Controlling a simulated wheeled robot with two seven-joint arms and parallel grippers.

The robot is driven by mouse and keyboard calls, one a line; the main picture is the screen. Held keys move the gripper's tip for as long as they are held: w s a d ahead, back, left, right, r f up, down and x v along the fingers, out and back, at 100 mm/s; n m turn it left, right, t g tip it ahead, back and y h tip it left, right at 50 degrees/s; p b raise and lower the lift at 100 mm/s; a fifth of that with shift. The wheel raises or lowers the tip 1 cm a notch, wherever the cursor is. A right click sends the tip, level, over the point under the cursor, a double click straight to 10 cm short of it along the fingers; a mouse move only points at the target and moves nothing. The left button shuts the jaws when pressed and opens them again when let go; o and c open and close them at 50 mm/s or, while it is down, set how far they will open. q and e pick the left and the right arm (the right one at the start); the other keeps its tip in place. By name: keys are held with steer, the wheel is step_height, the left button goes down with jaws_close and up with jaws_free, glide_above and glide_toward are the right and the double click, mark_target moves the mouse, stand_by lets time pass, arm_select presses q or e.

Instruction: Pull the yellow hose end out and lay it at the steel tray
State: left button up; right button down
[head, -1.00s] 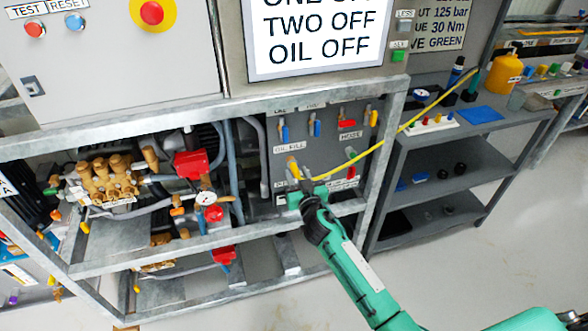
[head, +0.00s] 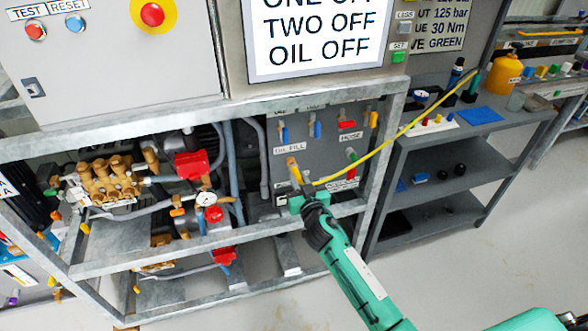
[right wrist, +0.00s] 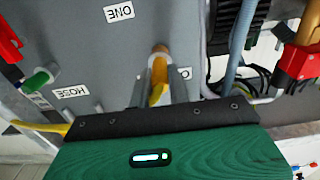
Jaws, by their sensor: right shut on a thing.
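The yellow hose (head: 400,134) runs from the bench at the right down to the panel of the pump frame. Its yellow end (right wrist: 157,93) lies between the two fingers of my right gripper (head: 300,187), which is shut on it. In the right wrist view a brass fitting (right wrist: 160,50) on the panel is in line with the hose end; I cannot tell whether they touch. The hose also shows at the left of the wrist view (right wrist: 48,128). I cannot pick out the steel tray with certainty. My left gripper is not in view.
The grey panel (head: 262,125) carries several coloured valves and labels. A galvanised frame rail (head: 190,246) crosses below the gripper. A grey shelf unit (head: 455,160) at the right holds a blue mat (head: 480,115), a yellow can (head: 503,77) and small parts.

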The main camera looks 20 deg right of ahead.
mark_target(300, 181)
steer(key=shift+s+p, duration=0.3)
steer(key=shift+s, duration=2.75)
steer(key=shift+d+r, duration=0.1)
